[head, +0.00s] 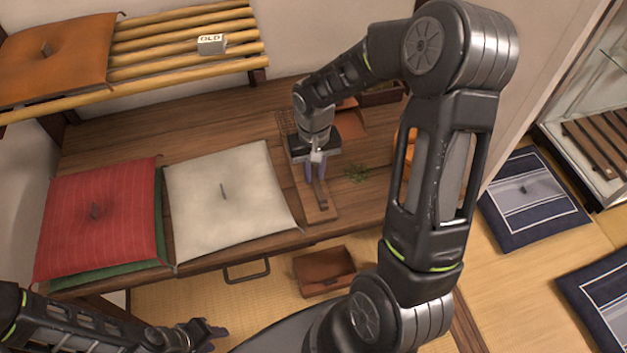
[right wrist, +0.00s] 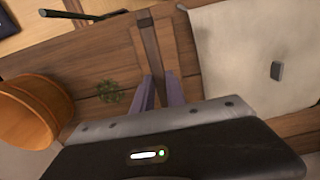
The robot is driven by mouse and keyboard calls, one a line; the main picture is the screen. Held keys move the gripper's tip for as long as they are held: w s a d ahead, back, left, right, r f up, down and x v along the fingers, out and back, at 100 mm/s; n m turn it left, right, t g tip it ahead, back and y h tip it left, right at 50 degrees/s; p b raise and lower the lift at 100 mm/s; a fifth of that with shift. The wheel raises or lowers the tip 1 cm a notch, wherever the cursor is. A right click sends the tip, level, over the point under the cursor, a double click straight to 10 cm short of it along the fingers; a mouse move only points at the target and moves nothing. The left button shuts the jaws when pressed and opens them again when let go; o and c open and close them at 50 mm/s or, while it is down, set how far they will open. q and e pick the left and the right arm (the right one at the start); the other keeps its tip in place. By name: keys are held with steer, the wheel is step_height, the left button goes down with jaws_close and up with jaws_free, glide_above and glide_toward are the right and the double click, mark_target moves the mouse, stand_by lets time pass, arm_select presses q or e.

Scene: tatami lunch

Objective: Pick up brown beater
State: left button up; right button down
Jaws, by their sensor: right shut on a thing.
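The brown beater shows in the head view as a woven lattice head (head: 284,124) behind my right gripper and a dark handle end (head: 323,204) in front of it. In the right wrist view its dark handle (right wrist: 151,42) runs between the two purple-grey fingers. My right gripper (head: 316,178) points down and is shut on the handle; its fingertips also show in the right wrist view (right wrist: 160,95). A lighter wooden piece (right wrist: 168,65) lies under the handle. The gripper and wrist hide the beater's middle. My left gripper (head: 213,332) is low at the left, away from the beater; its opening is unclear.
A white cushion (head: 230,185) and a red cushion (head: 100,222) lie left of the beater on the wooden counter (head: 120,130). A green sprig (head: 356,173) and an orange-brown wooden tub (right wrist: 30,112) are on the other side. A brown box (head: 325,271) is below the front edge.

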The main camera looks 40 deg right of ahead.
step_height(320, 180, up, 4)
steer(key=shift+r, duration=0.1)
stand_by(0.6)
steer(key=w+a+r+n, duration=0.3)
steer(key=w+a+r, duration=0.2)
steer(key=w+a, duration=0.5)
steer(key=a, duration=0.2)
steer(key=shift+a+r+n, duration=0.15)
steer(key=shift+a+n, duration=0.15)
steer(key=shift+n, duration=0.1)
steer(key=shift+s, duration=0.15)
